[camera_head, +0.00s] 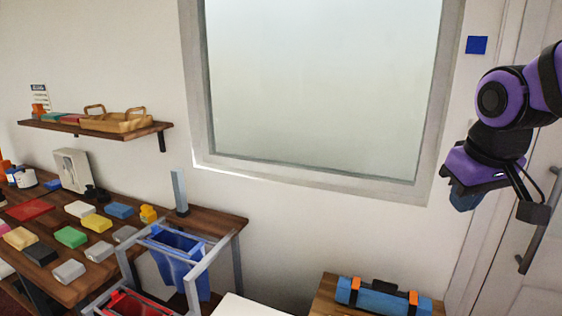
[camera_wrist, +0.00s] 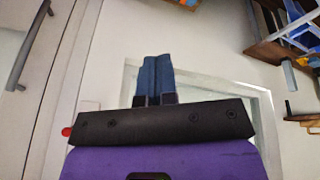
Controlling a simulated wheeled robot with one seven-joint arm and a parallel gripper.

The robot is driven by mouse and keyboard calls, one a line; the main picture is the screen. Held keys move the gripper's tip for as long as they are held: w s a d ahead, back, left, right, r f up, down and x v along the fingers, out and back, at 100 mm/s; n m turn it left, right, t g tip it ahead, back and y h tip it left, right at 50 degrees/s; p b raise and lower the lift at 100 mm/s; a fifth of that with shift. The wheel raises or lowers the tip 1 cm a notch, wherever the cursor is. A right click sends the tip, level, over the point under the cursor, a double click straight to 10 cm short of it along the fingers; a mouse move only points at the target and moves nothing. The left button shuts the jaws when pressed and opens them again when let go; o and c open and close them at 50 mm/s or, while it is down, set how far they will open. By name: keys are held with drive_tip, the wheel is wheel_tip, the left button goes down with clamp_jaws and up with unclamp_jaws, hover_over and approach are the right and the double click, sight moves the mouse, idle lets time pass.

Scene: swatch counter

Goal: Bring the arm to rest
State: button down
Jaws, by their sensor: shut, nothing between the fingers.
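My arm is purple and black and hangs at the right of the head view, in front of the wall and door. My gripper (camera_head: 466,199) points downward there, clear of the table and of everything else. In the wrist view its two blue fingers (camera_wrist: 154,80) lie side by side with no gap between them. They are shut and hold nothing.
A wooden table (camera_head: 232,222) with several coloured blocks stands at the left, below a shelf (camera_head: 150,128) with a basket (camera_head: 115,122). A blue toolbox (camera_head: 372,298) sits low in front. A door handle (camera_head: 540,225) is near my gripper.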

drive_tip(key=s+r+m+t, duration=0.1)
drive_tip(key=s, duration=1)
drive_tip(key=shift+d+r+m+y, duration=0.3)
drive_tip(key=shift+d+r+m, duration=0.05)
drive_tip(key=shift+r+m, duration=0.05)
